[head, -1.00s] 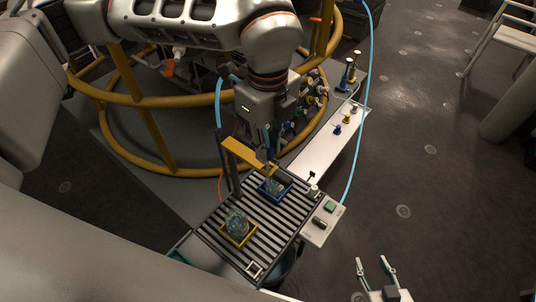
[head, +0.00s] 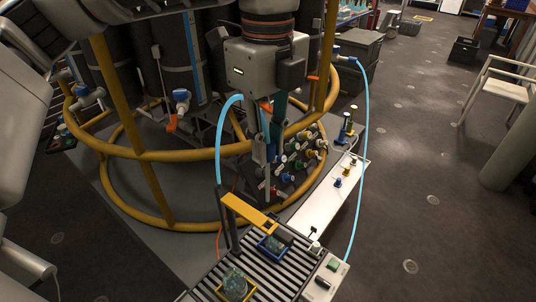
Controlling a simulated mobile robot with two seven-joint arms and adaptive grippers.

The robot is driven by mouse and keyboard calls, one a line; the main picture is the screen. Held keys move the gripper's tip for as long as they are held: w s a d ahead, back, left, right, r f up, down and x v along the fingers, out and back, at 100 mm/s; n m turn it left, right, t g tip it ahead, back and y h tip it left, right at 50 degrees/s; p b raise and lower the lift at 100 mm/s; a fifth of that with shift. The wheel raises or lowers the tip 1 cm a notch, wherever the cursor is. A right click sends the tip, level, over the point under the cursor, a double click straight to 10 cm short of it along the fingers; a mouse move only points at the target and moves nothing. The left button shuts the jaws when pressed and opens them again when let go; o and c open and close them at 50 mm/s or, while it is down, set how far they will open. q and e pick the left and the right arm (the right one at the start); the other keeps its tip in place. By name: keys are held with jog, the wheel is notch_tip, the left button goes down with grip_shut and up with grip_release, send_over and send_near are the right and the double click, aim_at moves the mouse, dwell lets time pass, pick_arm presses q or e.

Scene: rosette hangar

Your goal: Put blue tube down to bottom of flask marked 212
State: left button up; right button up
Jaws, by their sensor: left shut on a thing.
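My left gripper (head: 270,135) hangs pointing down above the rack, its fingers shut and partly lost against the dark machinery behind. A light blue tube (head: 220,140) runs up from beside the orange-yellow bracket and curves in to the gripper; the fingers appear to hold it, but its free end is hard to make out. Below, one glass flask (head: 270,243) sits in a blue-edged holder and another (head: 236,283) in a yellow-edged holder. No number is readable on either. The gripper is clear of both flasks. My right gripper is out of view.
The slatted rack (head: 262,272) carries the orange-yellow bracket (head: 247,210). A control box (head: 332,265) with a green button is at its right. A white board (head: 325,205) with small valves, yellow rails and another blue hose (head: 366,130) stand close by.

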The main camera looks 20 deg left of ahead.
pick_arm(q)
jog(key=shift+r+p, duration=1.8)
jog(key=shift+r, duration=1.6)
jog(key=shift+r+p, duration=0.45)
jog(key=shift+r, duration=0.35)
jog(key=shift+r+p, duration=0.4)
jog(key=shift+r, duration=0.3)
jog(key=shift+r+p, duration=0.4)
jog(key=shift+r, duration=1.1)
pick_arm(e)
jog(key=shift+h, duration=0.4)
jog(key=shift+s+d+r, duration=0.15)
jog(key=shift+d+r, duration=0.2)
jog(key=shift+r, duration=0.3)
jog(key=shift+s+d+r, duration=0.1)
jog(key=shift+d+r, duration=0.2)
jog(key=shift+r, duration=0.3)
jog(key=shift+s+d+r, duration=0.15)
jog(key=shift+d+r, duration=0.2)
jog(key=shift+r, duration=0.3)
pick_arm(q)
jog(key=shift+f, duration=0.1)
